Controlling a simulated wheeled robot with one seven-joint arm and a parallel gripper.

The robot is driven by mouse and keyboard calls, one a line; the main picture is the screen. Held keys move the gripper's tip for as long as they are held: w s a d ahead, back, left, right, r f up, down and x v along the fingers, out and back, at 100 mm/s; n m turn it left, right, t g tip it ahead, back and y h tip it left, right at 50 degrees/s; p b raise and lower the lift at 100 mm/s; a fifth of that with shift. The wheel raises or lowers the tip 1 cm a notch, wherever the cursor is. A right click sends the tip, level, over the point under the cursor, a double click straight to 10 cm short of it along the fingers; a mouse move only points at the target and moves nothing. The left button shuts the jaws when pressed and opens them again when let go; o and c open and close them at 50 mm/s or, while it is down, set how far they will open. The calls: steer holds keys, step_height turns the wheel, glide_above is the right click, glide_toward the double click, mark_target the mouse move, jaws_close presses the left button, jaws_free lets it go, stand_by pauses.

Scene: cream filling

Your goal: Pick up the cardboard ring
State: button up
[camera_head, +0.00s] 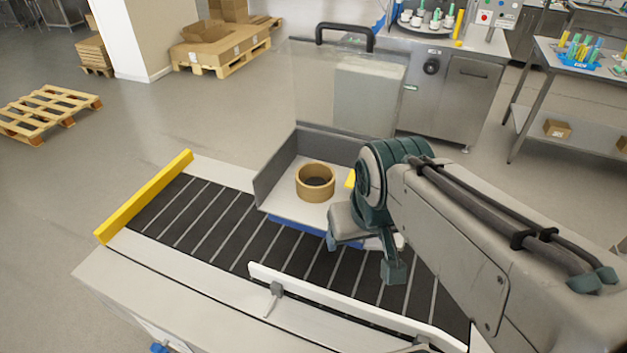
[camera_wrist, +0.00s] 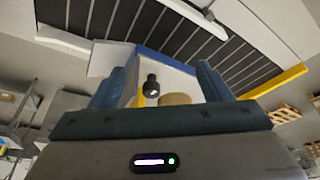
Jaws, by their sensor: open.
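The cardboard ring (camera_head: 314,194) is a short brown tube lying flat, hole upward, on the pale floor of a grey-walled bay (camera_head: 277,175) beside the conveyor. In the wrist view part of the ring (camera_wrist: 176,99) shows low between the fingers, its lower part hidden by my gripper's body. My gripper (camera_head: 366,256) is to the right of the ring and nearer the camera, above the conveyor's edge. It also shows in the wrist view (camera_wrist: 163,75), with two blue-green fingers apart and nothing held between them.
The slatted black conveyor (camera_head: 205,222) runs in front of the bay, with a yellow end bar (camera_head: 145,196) and a white guide rail (camera_head: 340,303). A clear panel with a black handle (camera_head: 345,32) stands behind the bay. A small yellow piece (camera_head: 350,179) is right of the ring.

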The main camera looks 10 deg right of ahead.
steer(key=o, duration=0.5)
steer(key=w+r+n, duration=0.1)
steer(key=w+r+n+p, duration=0.1)
steer(key=w, duration=0.1)
steer(key=w+r+n+g+h, duration=0.1)
steer(key=n, duration=0.1)
steer(key=shift+w+a+r+p, duration=0.1)
steer(key=shift+w+a+p, duration=0.05)
steer(key=shift+a+p, duration=0.2)
steer(key=n+g+h+p, duration=0.2)
steer(key=n+g+h, duration=0.15)
steer(key=n, duration=1.15)
glide_above(320, 184)
steer(key=a, duration=0.4)
steer(key=f, duration=0.2)
steer(key=f+t, duration=0.1)
steer(key=shift+d+f, duration=0.15)
steer(key=shift+d, duration=0.1)
steer(key=shift+b+x, duration=0.85)
steer(key=shift+x, duration=0.2)
steer(key=b+x, duration=0.3)
steer(key=x, duration=0.1)
steer(key=shift+a+b, duration=0.2)
steer(key=shift+b, duration=0.2)
steer(key=shift+d+f+b, duration=0.3)
steer(key=shift+f+b, duration=0.1)
steer(key=shift+f, duration=0.1)
